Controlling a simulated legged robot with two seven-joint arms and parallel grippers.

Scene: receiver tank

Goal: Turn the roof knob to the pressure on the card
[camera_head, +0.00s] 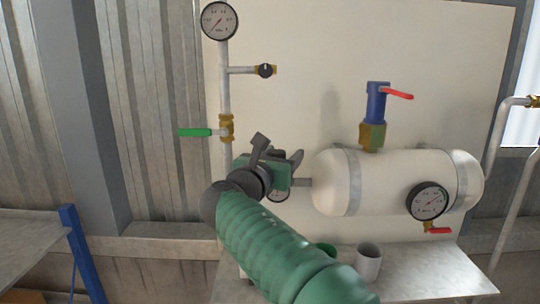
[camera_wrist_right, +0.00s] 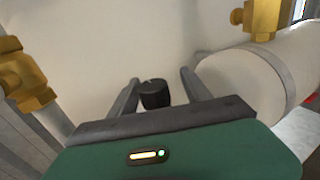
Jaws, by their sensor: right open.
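My right gripper (camera_head: 277,152) is open in front of the white board, left of the tank. In the right wrist view a black knob (camera_wrist_right: 155,94) shows between and beyond the two open fingers (camera_wrist_right: 160,87); I cannot tell whether they touch it. I cannot tell which one is the roof knob. No pressure card can be made out. My left gripper is not in view.
A round gauge (camera_head: 220,20) tops the vertical pipe, above a green lever (camera_head: 194,132). A cream tank (camera_head: 330,183) carries a blue valve (camera_head: 376,105) with a red lever and a front gauge (camera_head: 428,201). A grey cup (camera_head: 368,265) stands on the shelf below (camera_head: 425,280).

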